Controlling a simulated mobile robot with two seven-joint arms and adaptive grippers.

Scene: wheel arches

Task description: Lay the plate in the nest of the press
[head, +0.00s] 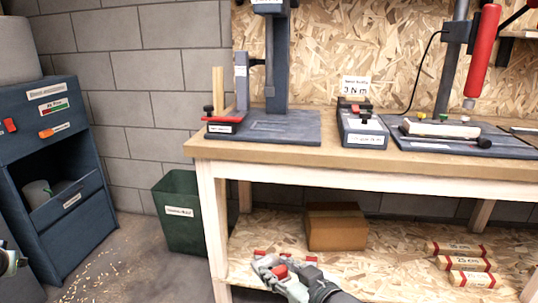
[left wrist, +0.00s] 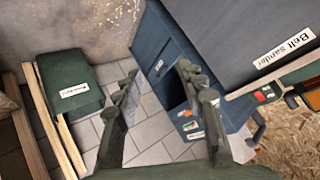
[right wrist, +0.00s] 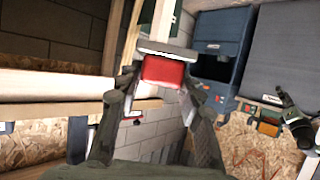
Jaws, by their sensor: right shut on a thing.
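The press (head: 278,60) stands on the left part of the bench, with a dark column and a flat dark base (head: 285,125). A labelled block with a red top (head: 225,125) sits at the left of its base. My right gripper (head: 272,265) is low in front of the bench's lower shelf, shut on a red and grey piece, which in the right wrist view (right wrist: 163,70) is a red block under a flat grey bar. I cannot tell whether this is the plate. My left gripper (left wrist: 158,80) is open and empty in the left wrist view.
A fixture with a pale bar (head: 440,129) and a small labelled box (head: 362,125) stand further right on the bench (head: 350,156). A green bin (head: 182,212) and blue cabinet (head: 70,180) stand left.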

